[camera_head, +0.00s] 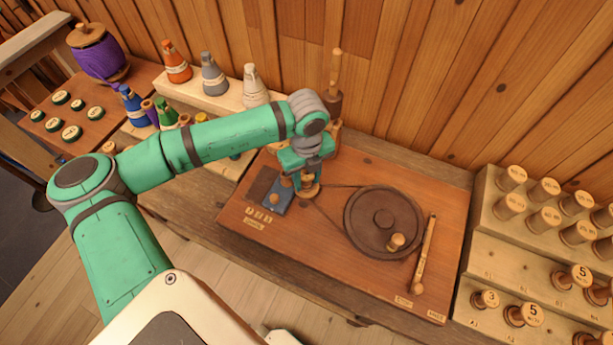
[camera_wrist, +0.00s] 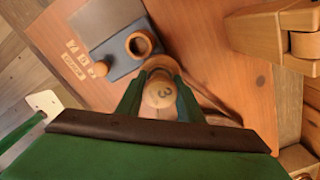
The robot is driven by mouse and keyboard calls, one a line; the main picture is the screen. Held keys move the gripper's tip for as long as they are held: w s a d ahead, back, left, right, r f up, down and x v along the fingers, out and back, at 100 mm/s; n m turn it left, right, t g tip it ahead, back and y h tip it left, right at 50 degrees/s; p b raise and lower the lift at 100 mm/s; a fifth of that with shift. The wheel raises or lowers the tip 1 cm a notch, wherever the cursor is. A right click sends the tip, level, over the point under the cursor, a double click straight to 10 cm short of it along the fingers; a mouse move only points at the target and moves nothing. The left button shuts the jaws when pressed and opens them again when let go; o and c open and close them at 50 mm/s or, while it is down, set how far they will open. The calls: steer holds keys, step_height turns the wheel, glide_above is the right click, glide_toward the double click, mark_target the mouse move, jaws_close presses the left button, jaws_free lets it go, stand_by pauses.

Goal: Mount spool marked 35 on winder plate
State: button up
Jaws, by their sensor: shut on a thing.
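My gripper (camera_head: 308,180) is shut on a small pale wooden spool (camera_wrist: 160,93), held upright between the two green fingers in the wrist view. Its round top carries a mark that looks like a 3; I cannot read a second digit. The winder board (camera_head: 350,170) is reddish wood with a large dark wheel (camera_head: 383,222). A blue-grey plate (camera_head: 282,206) lies on its left part, with a round wooden ring (camera_wrist: 139,44) on it. The held spool is just beside this plate, in front of it in the wrist view. What lies directly under the spool is hidden.
A stepped rack of spools (camera_head: 545,250) stands at the right, several marked 3 or 5. Coloured cones (camera_head: 214,72) stand on a shelf behind. A wooden rod (camera_head: 424,252) lies right of the wheel. Small number tiles (camera_head: 259,215) lie in front of the plate.

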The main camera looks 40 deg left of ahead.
mark_target(306, 174)
steer(key=o, duration=0.7)
steer(key=shift+o, duration=0.2)
steer(key=shift+r, duration=5.4)
